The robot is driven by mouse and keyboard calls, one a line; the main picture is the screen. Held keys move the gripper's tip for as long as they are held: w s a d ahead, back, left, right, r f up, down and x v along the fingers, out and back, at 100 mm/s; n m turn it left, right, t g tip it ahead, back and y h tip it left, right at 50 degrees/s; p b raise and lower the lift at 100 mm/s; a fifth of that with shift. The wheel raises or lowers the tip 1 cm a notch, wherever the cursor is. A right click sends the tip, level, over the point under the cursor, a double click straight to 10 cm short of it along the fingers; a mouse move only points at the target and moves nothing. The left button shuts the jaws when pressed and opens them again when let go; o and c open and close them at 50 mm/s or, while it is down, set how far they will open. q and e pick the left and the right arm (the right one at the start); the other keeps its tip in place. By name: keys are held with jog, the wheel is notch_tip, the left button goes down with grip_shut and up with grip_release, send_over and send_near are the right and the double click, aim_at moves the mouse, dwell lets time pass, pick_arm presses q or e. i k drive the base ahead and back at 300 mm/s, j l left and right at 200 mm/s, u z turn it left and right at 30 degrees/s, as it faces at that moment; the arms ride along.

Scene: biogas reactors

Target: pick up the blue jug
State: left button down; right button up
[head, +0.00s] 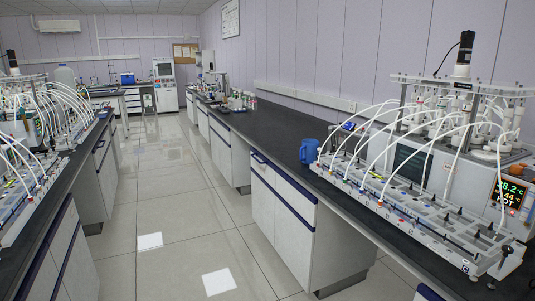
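The blue jug (309,151) stands upright on the black bench top on the right, near the aisle-side edge. It is just left of the far end of a white rack with tubes. It looks small from here, and its handle side is hard to make out. Neither of my grippers shows in the head view.
The right bench (262,123) runs far back along the wall, mostly bare behind the jug. A reactor unit with a tube rack (415,208) fills its near end. Another reactor rack (30,190) stands on the left bench. The tiled aisle (165,215) between is clear.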

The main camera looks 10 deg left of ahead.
aim_at(309, 152)
jog(key=z, duration=1.25)
jog(key=u, duration=1.25)
jog(key=i+j, duration=0.1)
jog(key=i, duration=0.2)
jog(key=i+j+z, duration=0.1)
jog(key=i, duration=0.2)
